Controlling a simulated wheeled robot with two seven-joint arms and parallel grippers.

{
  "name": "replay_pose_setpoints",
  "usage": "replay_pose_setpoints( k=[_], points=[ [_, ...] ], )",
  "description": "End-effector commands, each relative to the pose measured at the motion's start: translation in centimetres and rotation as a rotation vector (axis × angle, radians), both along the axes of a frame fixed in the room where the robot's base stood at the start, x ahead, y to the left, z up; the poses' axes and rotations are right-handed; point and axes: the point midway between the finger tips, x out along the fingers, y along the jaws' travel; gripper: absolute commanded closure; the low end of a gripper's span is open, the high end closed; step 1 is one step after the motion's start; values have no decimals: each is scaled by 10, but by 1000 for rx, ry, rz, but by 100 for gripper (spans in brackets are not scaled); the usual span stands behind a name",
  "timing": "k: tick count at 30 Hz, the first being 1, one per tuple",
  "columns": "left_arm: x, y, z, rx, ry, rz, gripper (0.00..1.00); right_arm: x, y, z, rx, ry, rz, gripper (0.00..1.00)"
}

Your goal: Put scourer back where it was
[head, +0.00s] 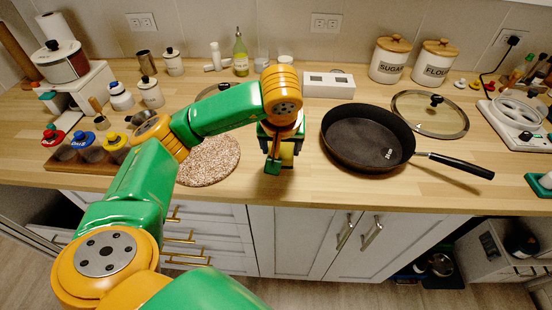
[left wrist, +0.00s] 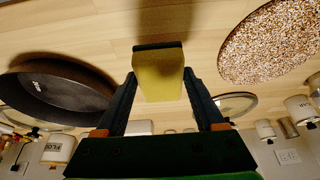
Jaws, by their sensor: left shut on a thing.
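The scourer (left wrist: 159,82) is a yellow sponge block with a dark green layer, seen in the left wrist view between the two fingers. My left gripper (head: 279,160) is shut on it and points down over the front part of the wooden counter, between the round speckled mat and the frying pan. In the head view the gripper hides most of the scourer. I cannot tell whether it touches the counter. My right gripper is not in view.
The black frying pan (head: 366,138) lies right of the gripper, its handle pointing right. The speckled round mat (head: 208,160) lies left. A glass lid (head: 430,114), sugar canister (head: 390,60) and white box (head: 328,84) stand behind. Bare counter lies around the gripper.

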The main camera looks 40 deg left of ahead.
Motion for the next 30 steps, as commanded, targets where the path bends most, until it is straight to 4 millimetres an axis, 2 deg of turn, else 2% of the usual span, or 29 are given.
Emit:
replay_pose_setpoints(
  k=[4,9,20,21,23,24,30],
  points=[
    [3,14,-16,2,4,2,99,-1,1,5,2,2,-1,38],
    [3,13,-43,0,5,-2,99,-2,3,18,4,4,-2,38],
    [4,13,-51,-1,-1,-3,99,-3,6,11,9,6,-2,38],
    [4,13,-50,-1,0,-3,21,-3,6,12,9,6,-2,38],
    [4,13,-49,-1,0,-3,5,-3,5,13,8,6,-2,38],
    [4,13,-49,-1,0,-3,0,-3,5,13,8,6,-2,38],
    [4,13,-48,-2,0,-3,0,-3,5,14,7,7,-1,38]
  ],
)
